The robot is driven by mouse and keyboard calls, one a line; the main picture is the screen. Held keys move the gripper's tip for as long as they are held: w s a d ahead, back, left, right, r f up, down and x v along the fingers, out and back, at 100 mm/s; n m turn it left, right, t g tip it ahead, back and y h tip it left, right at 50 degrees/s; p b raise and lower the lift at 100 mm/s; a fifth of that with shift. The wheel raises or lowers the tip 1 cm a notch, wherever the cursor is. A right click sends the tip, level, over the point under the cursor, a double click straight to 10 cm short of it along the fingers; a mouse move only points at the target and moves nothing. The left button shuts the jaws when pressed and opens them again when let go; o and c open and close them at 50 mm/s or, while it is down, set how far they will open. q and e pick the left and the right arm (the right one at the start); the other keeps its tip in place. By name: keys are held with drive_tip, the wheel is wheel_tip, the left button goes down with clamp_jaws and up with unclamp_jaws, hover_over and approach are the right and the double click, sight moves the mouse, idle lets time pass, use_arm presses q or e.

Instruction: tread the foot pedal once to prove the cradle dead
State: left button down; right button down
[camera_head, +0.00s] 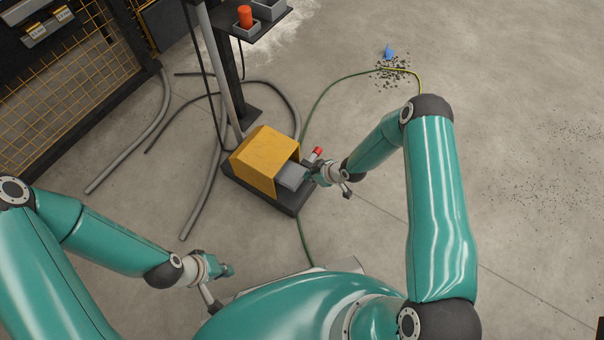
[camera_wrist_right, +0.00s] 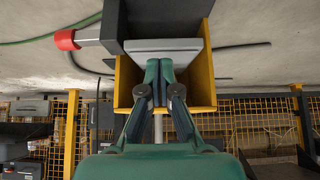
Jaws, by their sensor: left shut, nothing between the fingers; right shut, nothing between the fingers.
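The foot pedal stands on the floor left of centre in the head view, with a yellow hood (camera_head: 262,155), a grey tread plate (camera_head: 291,178) and a dark base (camera_head: 238,190). My right gripper (camera_head: 307,175) is shut and empty at the hood's open side, beside the tread. In the right wrist view, its closed fingertips (camera_wrist_right: 160,66) reach inside the yellow hood (camera_wrist_right: 204,88) and overlap the near edge of the grey tread plate (camera_wrist_right: 164,45). I cannot tell whether they press it. My left gripper (camera_head: 230,270) is shut and empty, low at left, away from the pedal. No cradle is identifiable.
A red-ended grey fitting (camera_head: 317,153) sits beside the pedal. Grey hoses (camera_head: 205,185) and a green cable (camera_head: 320,99) lie around it. A post with a dark shelf holding a red button (camera_head: 245,16) rises behind. Yellow mesh fencing (camera_head: 75,105) stands left. The right floor is open.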

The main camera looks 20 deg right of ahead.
drive_tip(key=v, duration=0.2)
drive_tip(key=p+v, duration=0.1)
drive_tip(key=v, duration=0.2)
drive_tip(key=shift+s+d, duration=0.45)
drive_tip(key=shift+s, duration=0.05)
drive_tip(key=s+a+r+m+g, duration=0.1)
drive_tip(key=s+a+r, duration=0.5)
drive_tip(key=a, duration=0.2)
drive_tip(key=s+a+r+m+g, duration=0.1)
drive_tip(key=s+m+g, duration=0.3)
drive_tip(key=s+m, duration=0.75)
wheel_tip(320, 180, up, 32)
drive_tip(key=s+n+p, duration=0.2)
drive_tip(key=p, duration=3)
drive_tip(key=shift+s+f, duration=0.2)
drive_tip(key=shift+s, duration=0.1)
